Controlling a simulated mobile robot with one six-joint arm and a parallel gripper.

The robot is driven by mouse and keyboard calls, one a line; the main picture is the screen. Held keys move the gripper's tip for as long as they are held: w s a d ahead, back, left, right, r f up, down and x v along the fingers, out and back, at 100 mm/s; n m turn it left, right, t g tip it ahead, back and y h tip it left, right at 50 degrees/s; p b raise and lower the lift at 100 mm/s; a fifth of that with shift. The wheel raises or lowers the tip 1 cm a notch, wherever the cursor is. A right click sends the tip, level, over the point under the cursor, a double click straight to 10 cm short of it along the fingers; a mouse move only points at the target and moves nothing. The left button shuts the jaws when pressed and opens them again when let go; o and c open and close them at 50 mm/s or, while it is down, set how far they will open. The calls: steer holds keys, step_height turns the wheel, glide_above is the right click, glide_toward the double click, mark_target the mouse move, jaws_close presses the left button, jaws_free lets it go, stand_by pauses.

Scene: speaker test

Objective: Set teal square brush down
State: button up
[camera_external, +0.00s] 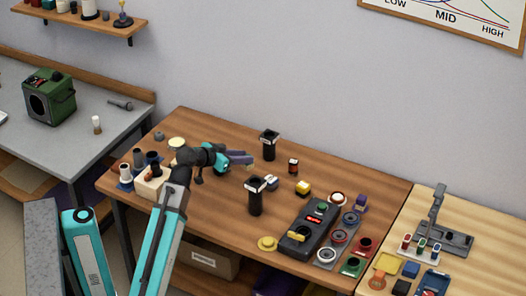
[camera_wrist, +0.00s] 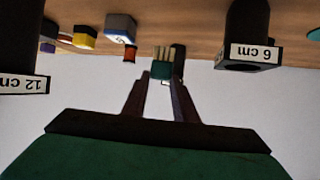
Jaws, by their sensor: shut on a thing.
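In the wrist view, my gripper (camera_wrist: 160,82) is shut on the teal square brush (camera_wrist: 161,70), a small teal block with pale bristles pointing away from my palm. In the external view, my gripper (camera_external: 246,160) reaches right over the wooden table, between two black tubes. The brush is too small and partly hidden there to make out clearly. One black tube (camera_external: 269,147) stands behind the gripper and another (camera_external: 256,198) stands in front. In the wrist view, one tube (camera_wrist: 247,30) is labelled 6 cm and another (camera_wrist: 15,80) 12 cm.
Right of the gripper are a small orange-and-black jar (camera_external: 293,166), a yellow block (camera_external: 303,187) and a white-and-blue item (camera_external: 271,183). A dark control box (camera_external: 309,228) and several coloured pots stand at the front right. The table's back right is clear.

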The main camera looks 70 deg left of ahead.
steer(key=shift+f+b, duration=1)
steer(key=shift+f, duration=1.65)
steer(key=o, duration=1.1)
steer(key=shift+f, duration=0.1)
steer(key=shift+c, duration=0.2)
steer(key=shift+s+r, duration=0.15)
steer(key=shift+r, duration=0.1)
steer(key=p+v, duration=0.2)
steer(key=v, duration=0.3)
steer(key=shift+s+d+r, duration=0.15)
steer(key=shift+s+d, duration=0.15)
steer(key=shift+s, duration=0.3)
steer(key=shift+b+v, duration=1.15)
steer(key=shift+v, duration=1.5)
